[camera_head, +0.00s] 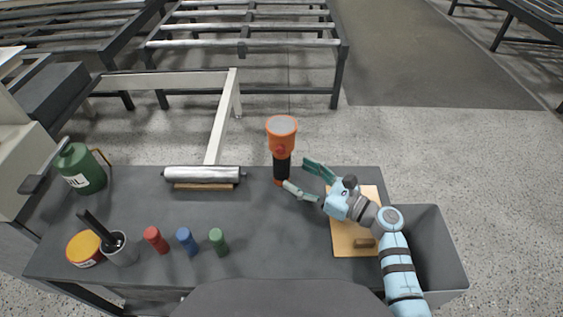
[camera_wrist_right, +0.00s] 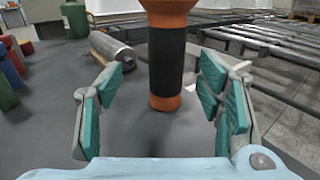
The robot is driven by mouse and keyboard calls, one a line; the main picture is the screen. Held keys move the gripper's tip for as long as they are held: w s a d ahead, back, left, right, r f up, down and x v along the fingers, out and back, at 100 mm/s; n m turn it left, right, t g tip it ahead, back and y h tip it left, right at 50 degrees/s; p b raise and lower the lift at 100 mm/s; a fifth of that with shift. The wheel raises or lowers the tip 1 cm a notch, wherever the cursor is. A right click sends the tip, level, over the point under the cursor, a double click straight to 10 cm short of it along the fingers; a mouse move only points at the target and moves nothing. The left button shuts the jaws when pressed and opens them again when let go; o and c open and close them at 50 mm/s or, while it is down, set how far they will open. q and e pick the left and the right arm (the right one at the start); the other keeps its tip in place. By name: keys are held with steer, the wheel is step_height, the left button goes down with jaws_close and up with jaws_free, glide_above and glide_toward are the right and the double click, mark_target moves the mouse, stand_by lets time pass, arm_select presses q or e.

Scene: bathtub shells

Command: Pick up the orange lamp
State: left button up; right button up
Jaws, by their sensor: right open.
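The orange lamp (camera_head: 282,140) is a flashlight with an orange head, a black grip and an orange base. It stands upright near the back edge of the dark table. My right gripper (camera_head: 301,176) is open, its teal-padded fingers just to the right of the lamp's lower part. In the right wrist view the lamp's black grip (camera_wrist_right: 167,62) stands ahead, between the lines of the two open fingers (camera_wrist_right: 165,100), and its head is cut off at the top. I cannot tell how far the fingertips are from it. My left gripper is not in view.
A metal roller (camera_head: 203,173) lies left of the lamp. Red (camera_head: 156,240), blue (camera_head: 187,241) and green (camera_head: 218,241) cylinders stand at the front. A green can (camera_head: 82,170), a cup (camera_head: 119,250) and a yellow-orange tin (camera_head: 84,249) are at left. A wooden board (camera_head: 345,235) lies under my right arm.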

mark_target(289, 166)
steer(key=b+x, duration=0.1)
steer(key=x, duration=0.2)
steer(key=b+x, duration=0.1)
steer(key=x, duration=0.3)
steer(key=shift+w+d+f, duration=0.2)
steer(key=shift+w, duration=0.2)
steer(key=shift+s+d+r, duration=0.1)
steer(key=c, duration=1.4)
